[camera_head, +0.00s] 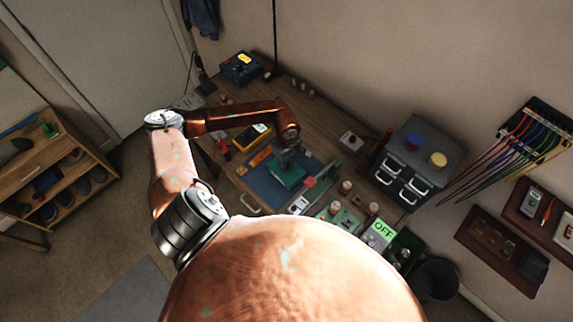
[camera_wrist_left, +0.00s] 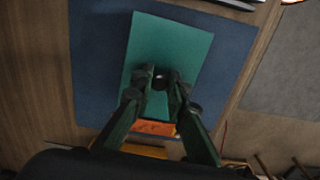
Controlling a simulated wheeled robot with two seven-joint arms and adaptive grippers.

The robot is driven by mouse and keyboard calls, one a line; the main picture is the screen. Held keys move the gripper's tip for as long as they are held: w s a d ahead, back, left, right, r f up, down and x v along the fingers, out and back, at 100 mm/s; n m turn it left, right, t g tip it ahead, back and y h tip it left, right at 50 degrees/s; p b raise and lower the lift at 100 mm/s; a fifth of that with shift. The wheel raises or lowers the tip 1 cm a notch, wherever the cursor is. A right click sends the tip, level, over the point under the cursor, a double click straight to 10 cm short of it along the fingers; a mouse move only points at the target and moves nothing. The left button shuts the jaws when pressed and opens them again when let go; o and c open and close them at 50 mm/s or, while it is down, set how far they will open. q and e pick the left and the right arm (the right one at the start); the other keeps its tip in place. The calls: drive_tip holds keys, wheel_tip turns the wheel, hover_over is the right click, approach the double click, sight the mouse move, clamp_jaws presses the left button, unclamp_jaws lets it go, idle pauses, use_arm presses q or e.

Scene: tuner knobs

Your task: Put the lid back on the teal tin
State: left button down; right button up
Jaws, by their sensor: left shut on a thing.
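A flat teal rectangular lid (camera_wrist_left: 165,45) with a small dark round knob (camera_wrist_left: 160,82) fills the middle of the left wrist view. My left gripper (camera_wrist_left: 160,77) is shut on this knob, fingers pointing down at the lid. In the head view, the left gripper (camera_head: 287,160) is directly above the teal piece (camera_head: 289,176), over the blue mat (camera_head: 262,187). The tin's body cannot be told apart from the lid here, and I cannot tell whether the lid is seated. My right gripper is not in view.
A grey drawer cabinet (camera_head: 425,150) with blue and yellow round pieces on top stands to the right.

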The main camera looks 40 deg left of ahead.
use_arm(q)
drive_tip(key=c, duration=2.1)
unclamp_jaws()
drive_tip(key=o, duration=0.3)
drive_tip(key=shift+r, duration=0.25)
wheel_tip(320, 180, up, 12)
drive_tip(key=shift+f, duration=0.2)
